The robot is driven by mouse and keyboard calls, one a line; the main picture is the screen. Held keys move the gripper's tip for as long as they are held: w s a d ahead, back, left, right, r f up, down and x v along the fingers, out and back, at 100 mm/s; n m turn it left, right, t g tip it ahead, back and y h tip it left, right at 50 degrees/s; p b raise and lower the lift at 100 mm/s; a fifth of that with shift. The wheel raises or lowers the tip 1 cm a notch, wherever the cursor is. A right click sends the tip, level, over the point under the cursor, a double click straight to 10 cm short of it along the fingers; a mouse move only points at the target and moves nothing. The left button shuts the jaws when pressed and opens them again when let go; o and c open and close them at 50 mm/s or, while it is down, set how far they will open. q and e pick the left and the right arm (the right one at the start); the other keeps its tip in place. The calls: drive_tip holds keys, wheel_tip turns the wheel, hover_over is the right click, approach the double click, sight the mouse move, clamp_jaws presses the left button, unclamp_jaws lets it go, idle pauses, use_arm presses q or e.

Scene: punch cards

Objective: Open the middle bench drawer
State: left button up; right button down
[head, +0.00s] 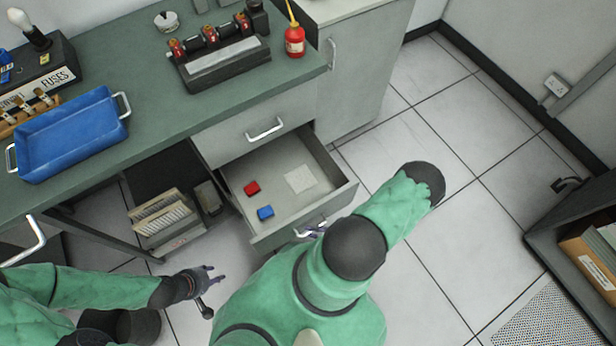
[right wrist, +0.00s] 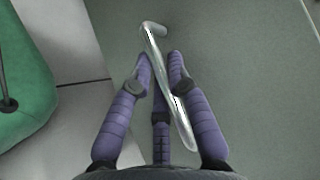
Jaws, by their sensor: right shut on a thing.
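The middle bench drawer (head: 338,205) stands pulled out from the bench in the head view, below a closed drawer (head: 237,138). Inside it lie a red block (head: 252,188), a blue block (head: 265,212) and a pale square sheet (head: 300,179). My right gripper (head: 312,231) is at the drawer front, mostly hidden behind my arm. In the right wrist view, my right gripper's fingers (right wrist: 160,68) are closed around the silver drawer handle (right wrist: 183,125). My left gripper (head: 208,282) is left of the drawer, below the bench, holding nothing visible; its fingers look spread.
The green bench top (head: 155,72) holds a blue tray (head: 70,135), a fuse box (head: 42,75), a black device (head: 218,62) and a red oil can (head: 295,40). Card racks (head: 160,218) stand under the bench.

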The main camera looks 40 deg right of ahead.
drive_tip(key=shift+s, duration=0.2)
drive_tip(key=c, duration=1.4)
unclamp_jaws()
drive_tip(key=v, duration=1.2)
